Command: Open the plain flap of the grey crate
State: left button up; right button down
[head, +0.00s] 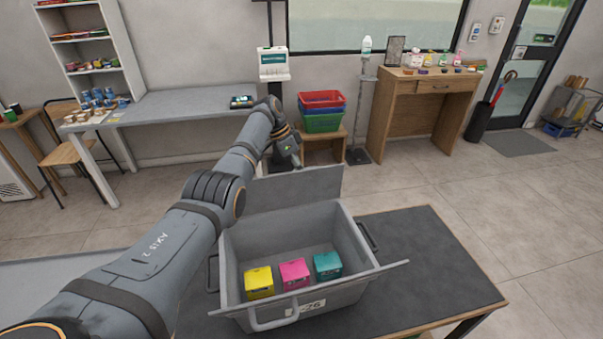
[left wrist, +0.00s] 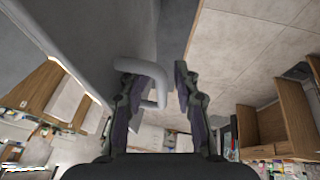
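The grey crate (head: 348,235) stands open on the dark table. Its plain flap (head: 305,186) at the far side is raised, roughly upright. The near flap (head: 345,293) with a label and a loop handle is folded outward. My left gripper (head: 290,152) is just beyond the plain flap's top edge. In the left wrist view my left gripper (left wrist: 157,82) has its fingers apart, with part of a grey loop handle (left wrist: 150,70) between them. The handle is on a grey panel (left wrist: 95,45); contact with the fingers cannot be told. My right gripper is not in view.
Yellow (head: 259,283), pink (head: 295,274) and teal (head: 327,265) boxes sit inside the crate. The dark tabletop (head: 430,250) is clear to the right. Stacked coloured baskets (head: 322,112) stand on a stool beyond, with a wooden desk (head: 410,115) to their right.

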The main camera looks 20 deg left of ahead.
pick_arm(q)
jog(key=shift+f, duration=0.1)
jog(key=v, duration=0.8)
dwell(0.3)
